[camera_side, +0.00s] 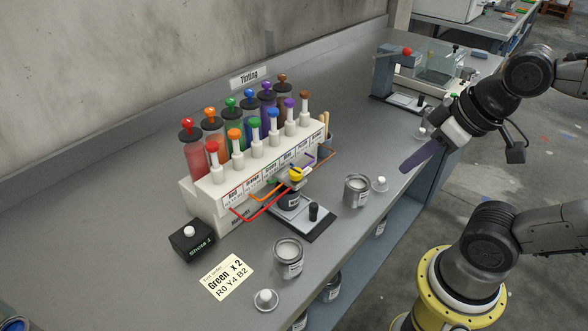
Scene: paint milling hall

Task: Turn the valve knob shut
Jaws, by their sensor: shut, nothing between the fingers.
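A small round yellow knob (296,173) sits where several coloured tubes meet, in front of the white tinting rack (214,203). A dark can (289,198) stands below it. I cannot tell how far the knob is turned. More coloured knobs top the rack's white valves, such as a red one (212,147) and an orange one (235,134). Which of these is the valve knob is not clear from this view. My gripper (404,168), with purple fingers, is shut and empty. It hangs at the right, over the bench's front edge, well apart from the knobs.
Open cans (289,259) and (357,191) stand along the front edge near small white-knobbed lids (266,300). A black box (191,239) and an order card (227,278) lie at left. A grey press-like device (385,75) stands at the back.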

